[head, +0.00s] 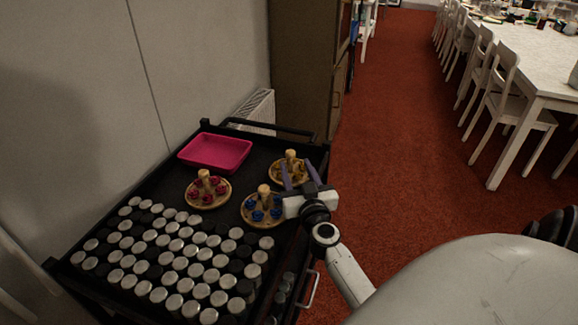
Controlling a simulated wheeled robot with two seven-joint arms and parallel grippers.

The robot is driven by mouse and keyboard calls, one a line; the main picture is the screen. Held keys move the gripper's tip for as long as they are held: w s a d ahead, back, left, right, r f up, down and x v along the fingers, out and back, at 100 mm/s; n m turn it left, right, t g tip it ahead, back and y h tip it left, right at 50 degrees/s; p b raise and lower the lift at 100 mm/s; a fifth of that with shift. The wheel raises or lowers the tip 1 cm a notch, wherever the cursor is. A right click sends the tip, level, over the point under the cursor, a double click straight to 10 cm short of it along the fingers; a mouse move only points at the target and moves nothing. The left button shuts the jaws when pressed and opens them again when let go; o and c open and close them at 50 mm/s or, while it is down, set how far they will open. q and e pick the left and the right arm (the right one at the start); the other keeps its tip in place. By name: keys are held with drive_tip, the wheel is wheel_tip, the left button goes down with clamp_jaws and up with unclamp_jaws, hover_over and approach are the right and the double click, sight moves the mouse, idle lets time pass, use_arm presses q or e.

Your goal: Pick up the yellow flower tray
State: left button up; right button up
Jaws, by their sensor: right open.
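The yellow flower tray (276,172) is a round wooden tray with a central knob and yellow flowers. It stands on the black cart near its far right edge, in the head view. My right gripper (298,178) is open, with its purple fingers in front of this tray's right part and partly hiding it. I cannot tell whether the fingers touch the tray or its knob. My left gripper is not in view.
A blue flower tray (262,219) stands just nearer, and a red flower tray (208,202) to its left. A pink bin (215,151) lies behind. Many silver-topped jars (170,260) fill the front of the cart (160,185). A wall borders the left; red floor is open at right.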

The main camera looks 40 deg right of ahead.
sight(292, 155)
drive_tip(key=shift+b+x, duration=0.65)
drive_tip(key=shift+x, duration=2.1)
drive_tip(key=shift+s+d+r, duration=0.1)
drive_tip(key=shift+d, duration=0.1)
clamp_jaws()
